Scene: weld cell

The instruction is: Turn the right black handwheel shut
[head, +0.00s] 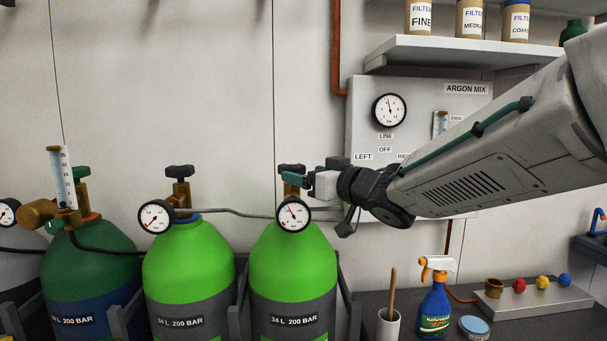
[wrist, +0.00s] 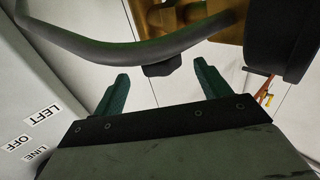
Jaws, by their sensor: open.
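The right black handwheel (head: 291,168) sits on a brass valve above the right bright green cylinder (head: 290,258). My gripper (head: 290,181) reaches in from the right, its green fingers just below the handwheel in the picture and overlapping the brass stem. In the wrist view, my gripper (wrist: 162,84) has its two fingers wide apart with nothing between them. A black part (wrist: 163,67), which looks like the handwheel, shows ahead of the gap, partly behind a grey hose. I cannot tell whether a finger touches it. The left black handwheel (head: 179,171) tops the other bright green cylinder (head: 187,262).
Pressure gauges (head: 294,216) (head: 155,217) stand in front of the valves, joined by a grey hose (wrist: 150,48). The ARGON MIX panel (head: 362,110) is on the wall behind my arm. A spray bottle (head: 434,312) and a cup (head: 389,325) stand on the bench.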

